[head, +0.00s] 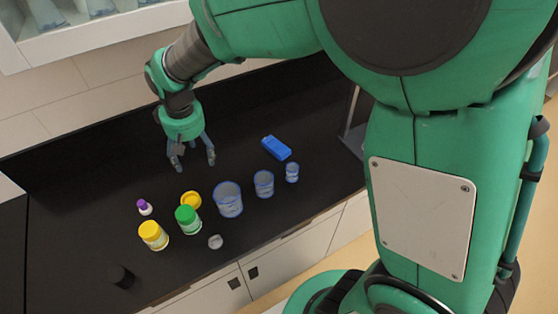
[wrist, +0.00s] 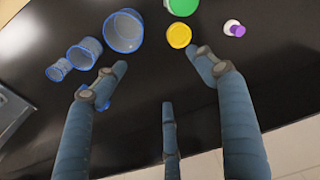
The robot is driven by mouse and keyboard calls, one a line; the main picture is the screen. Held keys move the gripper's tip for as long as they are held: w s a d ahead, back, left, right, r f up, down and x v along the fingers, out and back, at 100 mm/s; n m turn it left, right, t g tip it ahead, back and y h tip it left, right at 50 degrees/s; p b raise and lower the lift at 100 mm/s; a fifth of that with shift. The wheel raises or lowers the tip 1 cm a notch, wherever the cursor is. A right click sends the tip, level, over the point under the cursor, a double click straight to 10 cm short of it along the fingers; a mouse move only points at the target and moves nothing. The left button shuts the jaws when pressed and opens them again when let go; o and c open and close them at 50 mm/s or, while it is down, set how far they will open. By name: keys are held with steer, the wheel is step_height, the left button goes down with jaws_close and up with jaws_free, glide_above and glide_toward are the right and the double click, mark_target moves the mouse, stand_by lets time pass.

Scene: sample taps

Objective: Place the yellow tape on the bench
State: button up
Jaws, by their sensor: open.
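The yellow tape (head: 190,200) is a small round roll lying on the black bench (head: 85,185), just behind the green-lidded jar. It also shows in the wrist view (wrist: 179,35), beyond my fingertips and toward the right finger. My gripper (head: 193,163) is open and empty above the bench, behind the tape and apart from it. In the wrist view my gripper (wrist: 160,80) shows its fingers spread with nothing between them.
A green-lidded jar (head: 188,220), a yellow-lidded jar (head: 153,236), a purple-capped bottle (head: 144,207) and a grey lump (head: 215,242) stand near the tape. Three clear beakers (head: 228,200) and a blue block (head: 276,148) are to the right. A black cylinder (head: 120,276) stands front left.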

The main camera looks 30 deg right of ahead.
steer(key=s+d+r+m+t, duration=0.2)
steer(key=s+d+r, duration=0.6)
steer(key=s+r, duration=0.4)
steer(key=s+d+r+t, duration=0.1)
steer(key=s+d, duration=0.1)
steer(key=s, duration=0.5)
steer(key=s+d+r+m+t, duration=0.1)
steer(key=s+d+r, duration=0.1)
steer(key=s, duration=0.4)
steer(key=shift+s+d+r, duration=0.15)
steer(key=shift+s+d, duration=0.2)
steer(key=shift+d, duration=0.45)
steer(key=shift+o, duration=0.4)
